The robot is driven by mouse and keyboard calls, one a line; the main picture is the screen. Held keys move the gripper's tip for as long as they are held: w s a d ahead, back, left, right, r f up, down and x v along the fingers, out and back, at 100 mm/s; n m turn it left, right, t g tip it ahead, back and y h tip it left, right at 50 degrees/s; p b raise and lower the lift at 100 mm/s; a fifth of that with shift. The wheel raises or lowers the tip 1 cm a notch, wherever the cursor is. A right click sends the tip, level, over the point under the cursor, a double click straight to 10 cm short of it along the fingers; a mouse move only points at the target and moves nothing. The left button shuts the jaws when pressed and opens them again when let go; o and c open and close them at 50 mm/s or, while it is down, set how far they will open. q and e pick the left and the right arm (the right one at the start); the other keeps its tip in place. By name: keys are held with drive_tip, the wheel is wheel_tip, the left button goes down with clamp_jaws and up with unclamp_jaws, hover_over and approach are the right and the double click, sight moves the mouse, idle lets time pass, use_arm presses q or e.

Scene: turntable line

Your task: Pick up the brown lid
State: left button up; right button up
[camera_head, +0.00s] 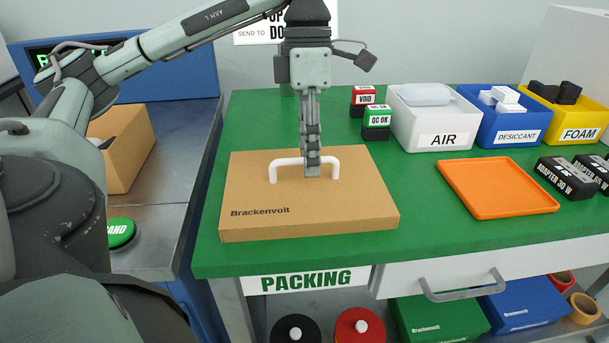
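The brown lid (300,213), a flat cardboard-like slab marked "Brackenvolt", lies on the green table top. A white bridge-shaped handle (285,162) stands on its top. My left gripper (312,165) points straight down over the lid, with its fingertips at the handle's crossbar, right of its middle. The fingers are seen edge-on and overlap, hiding part of the bar. I cannot tell whether they are closed on it or just around it. The lid looks flat on the table. Whatever is under it is hidden. My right gripper is not in view.
An orange tray (497,212) lies empty to the right. White AIR (437,141), blue DESICCANT (515,137) and yellow FOAM (578,134) bins stand behind. Red (363,96) and green (377,117) stamps stand behind the lid. Black adapters (566,180) lie far right.

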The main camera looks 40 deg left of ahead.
use_arm(q)
clamp_jaws()
drive_tip(key=shift+r, duration=0.1)
idle(0.4)
